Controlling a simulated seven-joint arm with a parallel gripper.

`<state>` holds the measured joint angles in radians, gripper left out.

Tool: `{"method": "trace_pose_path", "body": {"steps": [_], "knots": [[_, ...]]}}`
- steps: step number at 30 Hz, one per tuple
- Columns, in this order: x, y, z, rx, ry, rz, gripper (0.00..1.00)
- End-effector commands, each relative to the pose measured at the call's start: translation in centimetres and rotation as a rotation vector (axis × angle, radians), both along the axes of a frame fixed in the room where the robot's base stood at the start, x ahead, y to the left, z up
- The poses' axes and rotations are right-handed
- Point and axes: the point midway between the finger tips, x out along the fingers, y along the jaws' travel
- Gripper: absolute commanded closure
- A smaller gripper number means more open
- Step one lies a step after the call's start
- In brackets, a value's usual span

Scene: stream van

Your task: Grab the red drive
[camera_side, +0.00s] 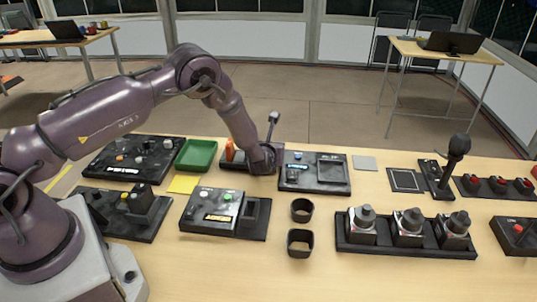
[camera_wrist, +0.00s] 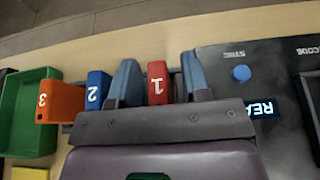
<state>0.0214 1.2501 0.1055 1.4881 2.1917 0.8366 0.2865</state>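The red drive (camera_wrist: 158,83), marked 1, stands in a row with a blue drive (camera_wrist: 96,88), marked 2, and an orange drive (camera_wrist: 60,102), marked 3. In the wrist view my gripper (camera_wrist: 158,76) is open, with one finger on each side of the red drive. The left finger is between the blue and red drives, close to the red one; a gap shows on the right. In the side view my gripper (camera_side: 262,165) is low over the drive holder (camera_side: 232,165) and hides the red and blue drives. The orange drive (camera_side: 230,149) shows left of it.
A black panel with a screen (camera_side: 314,172) stands close right of my gripper; its blue knob (camera_wrist: 241,73) shows in the wrist view. A green tray (camera_side: 196,154) is to the left.

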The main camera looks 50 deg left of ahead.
Motion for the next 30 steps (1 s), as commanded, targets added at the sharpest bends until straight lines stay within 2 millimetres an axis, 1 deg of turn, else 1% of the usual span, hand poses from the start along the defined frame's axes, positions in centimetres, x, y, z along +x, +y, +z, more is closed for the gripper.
{"method": "trace_pose_path", "body": {"steps": [1,2,3,5,14,17,20,23,24,26,30], "knots": [[0.0,0.0,0.0,0.0,0.0,0.0,0.69],[0.0,0.0,0.0,0.0,0.0,0.0,0.76],[0.0,0.0,0.0,0.0,0.0,0.0,0.85],[0.0,0.0,0.0,0.0,0.0,0.0,0.99],[0.0,0.0,0.1,0.0,-0.001,0.0,1.0],[0.0,0.0,0.4,0.0,-0.002,-0.001,1.0],[0.1,0.0,1.2,0.001,-0.003,-0.001,1.0],[0.1,-0.1,2.6,0.001,-0.004,0.0,1.0],[0.1,-0.1,3.4,0.0,-0.006,0.0,1.0],[-0.7,-0.3,4.2,0.0,-0.001,-0.001,1.0],[-3.2,-0.9,7.3,0.001,-0.003,-0.001,1.0]]}}
